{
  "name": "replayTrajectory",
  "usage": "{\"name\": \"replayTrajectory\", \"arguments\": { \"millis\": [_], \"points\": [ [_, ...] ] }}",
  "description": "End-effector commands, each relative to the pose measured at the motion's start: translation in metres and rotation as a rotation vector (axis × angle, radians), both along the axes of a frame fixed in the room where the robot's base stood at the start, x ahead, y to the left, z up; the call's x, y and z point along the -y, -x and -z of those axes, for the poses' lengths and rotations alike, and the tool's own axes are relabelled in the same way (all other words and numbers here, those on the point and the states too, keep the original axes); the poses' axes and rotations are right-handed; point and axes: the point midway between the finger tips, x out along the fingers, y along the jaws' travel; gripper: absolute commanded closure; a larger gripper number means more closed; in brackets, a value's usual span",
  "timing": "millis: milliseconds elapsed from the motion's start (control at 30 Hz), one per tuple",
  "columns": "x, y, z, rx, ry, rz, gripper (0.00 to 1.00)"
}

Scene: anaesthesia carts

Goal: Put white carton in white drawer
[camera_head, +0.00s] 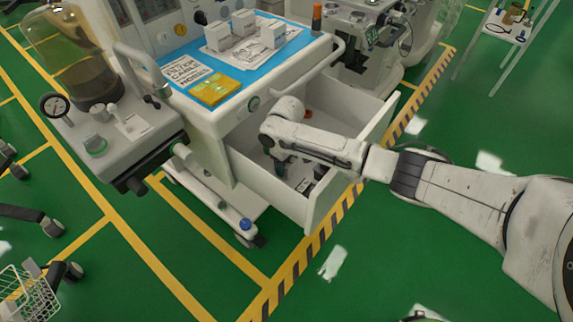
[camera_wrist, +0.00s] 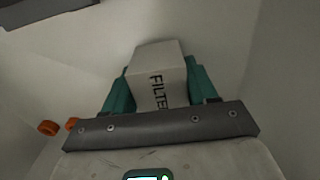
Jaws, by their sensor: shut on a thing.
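The white drawer (camera_head: 262,188) is pulled open from the front of the cart. My arm reaches over its rim, and my gripper (camera_head: 281,167) points down inside it. In the wrist view my gripper (camera_wrist: 160,92) is shut on a white carton (camera_wrist: 158,62) with black "FILTE" lettering, held between two teal fingers. Pale drawer walls surround the carton there. In the head view the carton is hidden or too small to make out. Whether it touches the drawer floor I cannot tell.
On the cart's blue top (camera_head: 295,40) stand several white boxes (camera_head: 243,22) and a yellow packet (camera_head: 215,90). A grey handle rail (camera_head: 325,62) runs above the drawer. Orange round pieces (camera_wrist: 48,128) lie in the drawer.

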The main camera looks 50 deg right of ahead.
Motion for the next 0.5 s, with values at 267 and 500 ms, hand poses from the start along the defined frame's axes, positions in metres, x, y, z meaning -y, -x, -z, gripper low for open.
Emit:
{"name": "replayTrajectory", "arguments": {
  "millis": [267,500],
  "points": [
    [0.0001,-0.0003,0.0013,0.001,0.001,0.000,0.74],
    [0.0004,-0.0004,0.0044,0.001,0.001,0.000,0.35]
  ]
}}
